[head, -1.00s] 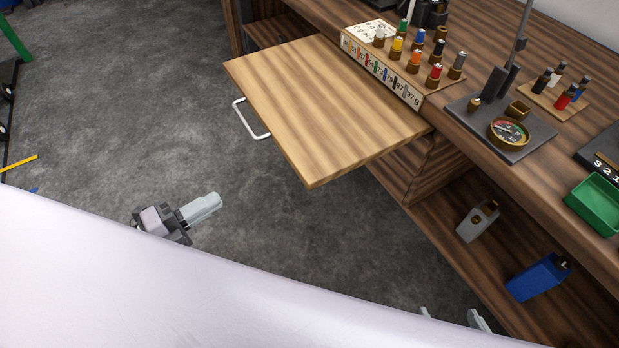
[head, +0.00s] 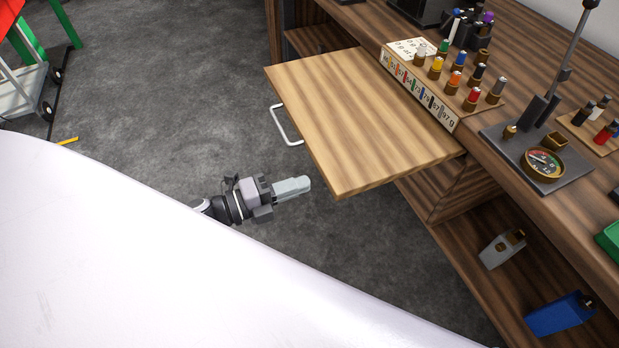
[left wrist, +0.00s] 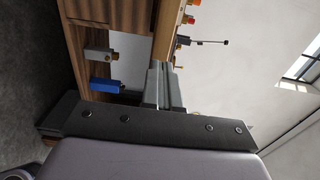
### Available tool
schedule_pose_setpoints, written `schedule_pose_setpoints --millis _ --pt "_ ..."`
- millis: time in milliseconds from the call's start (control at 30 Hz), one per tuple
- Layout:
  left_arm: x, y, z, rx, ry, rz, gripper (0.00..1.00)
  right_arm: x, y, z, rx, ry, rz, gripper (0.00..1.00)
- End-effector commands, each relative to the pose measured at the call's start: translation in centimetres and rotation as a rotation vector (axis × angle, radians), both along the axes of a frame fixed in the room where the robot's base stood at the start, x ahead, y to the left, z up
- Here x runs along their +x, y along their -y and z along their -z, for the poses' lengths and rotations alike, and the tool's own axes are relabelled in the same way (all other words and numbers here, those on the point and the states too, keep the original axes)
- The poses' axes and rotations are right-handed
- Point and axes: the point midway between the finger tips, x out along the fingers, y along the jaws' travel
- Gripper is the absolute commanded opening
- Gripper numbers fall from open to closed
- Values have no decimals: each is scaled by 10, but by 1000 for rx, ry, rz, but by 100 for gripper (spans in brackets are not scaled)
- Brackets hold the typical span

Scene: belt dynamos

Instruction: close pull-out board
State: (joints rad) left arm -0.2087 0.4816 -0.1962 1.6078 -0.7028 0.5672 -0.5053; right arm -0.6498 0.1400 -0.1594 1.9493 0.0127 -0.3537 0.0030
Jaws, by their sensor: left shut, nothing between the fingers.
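The pull-out board (head: 365,120) is a light striped wooden panel standing out from the workbench in the head view. Its white bar handle (head: 285,126) is on the front edge, at the left. My left gripper (head: 306,184) is shut and empty, in front of the board's near corner and to the right of and nearer than the handle. It appears apart from the board. My right gripper is not in view.
A grey container (head: 502,249) and a blue one (head: 560,314) stand on the lower shelf. Grey floor lies free left of the board.

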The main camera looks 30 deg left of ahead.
Motion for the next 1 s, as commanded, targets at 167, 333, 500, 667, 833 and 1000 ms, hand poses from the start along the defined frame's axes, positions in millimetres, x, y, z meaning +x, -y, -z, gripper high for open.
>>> schedule_pose_setpoints --millis 167,333,500,667,833,1000 --pt "16 14 -1 -1 0 0 0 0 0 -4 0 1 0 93" --pt "22 19 0 -1 -1 0 0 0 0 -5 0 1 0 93" --pt "23 20 0 0 -1 0 0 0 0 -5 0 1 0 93" --pt "23 19 0 0 -1 0 0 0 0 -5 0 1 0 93" --pt "28 24 0 -1 1 0 0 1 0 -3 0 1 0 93" --pt "46 39 0 0 4 1 0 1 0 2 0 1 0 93"
